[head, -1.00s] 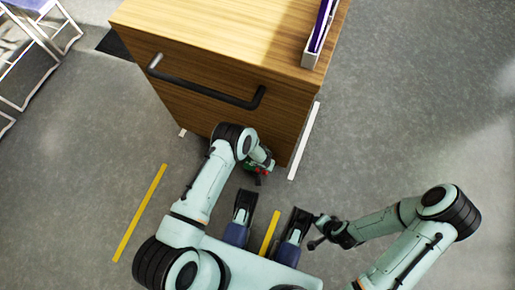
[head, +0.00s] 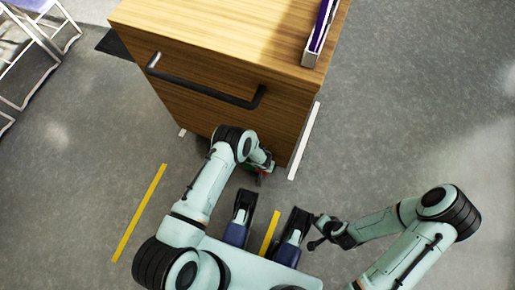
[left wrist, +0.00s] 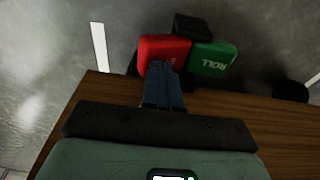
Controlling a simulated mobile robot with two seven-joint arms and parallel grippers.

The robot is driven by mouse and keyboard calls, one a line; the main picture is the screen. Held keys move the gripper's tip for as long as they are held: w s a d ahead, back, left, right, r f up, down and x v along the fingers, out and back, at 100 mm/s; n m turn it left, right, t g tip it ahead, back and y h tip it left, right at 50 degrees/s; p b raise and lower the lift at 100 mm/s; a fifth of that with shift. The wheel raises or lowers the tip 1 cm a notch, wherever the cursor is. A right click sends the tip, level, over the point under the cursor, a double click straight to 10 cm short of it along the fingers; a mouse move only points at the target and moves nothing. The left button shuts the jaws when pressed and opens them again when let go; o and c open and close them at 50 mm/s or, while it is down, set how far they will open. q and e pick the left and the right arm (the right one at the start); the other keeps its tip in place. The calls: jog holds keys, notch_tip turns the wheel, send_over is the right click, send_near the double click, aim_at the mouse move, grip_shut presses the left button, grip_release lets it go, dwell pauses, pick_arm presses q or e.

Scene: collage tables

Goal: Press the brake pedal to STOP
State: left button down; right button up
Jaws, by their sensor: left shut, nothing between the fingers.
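The red pedal (left wrist: 161,50) is in the left wrist view, its white lettering partly covered by my fingers. The green pedal (left wrist: 213,60), lettered ROLL, is right beside it. My left gripper (left wrist: 162,68) is shut and empty, with its fingertips over the red pedal. They look in contact, but I cannot tell how far the pedal is pressed. In the head view my left wrist hides most of the pedals at the foot of the wooden cart (head: 215,62). My right gripper (head: 315,233) is away from the cart at lower right, its fingers apart and empty.
The cart has a dark bar handle (head: 205,90) on its near side and a purple-and-white item (head: 320,32) on top. A yellow floor line (head: 140,212) and a white one (head: 304,142) lie nearby. Grey floor at right is clear. A white-framed rack (head: 38,45) stands upper left.

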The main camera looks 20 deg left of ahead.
pick_arm(q)
jog(key=shift+f+b, duration=0.3)
jog(key=shift+f, duration=0.45)
pick_arm(e)
jog(key=shift+f, duration=0.3)
pick_arm(q)
jog(key=shift+r+p, duration=2.85)
jog(key=shift+r, duration=0.7)
pick_arm(e)
jog(key=w+a+v, duration=0.1)
jog(key=v, duration=0.5)
jog(key=shift+s+r, duration=0.2)
jog(key=shift+r, duration=0.05)
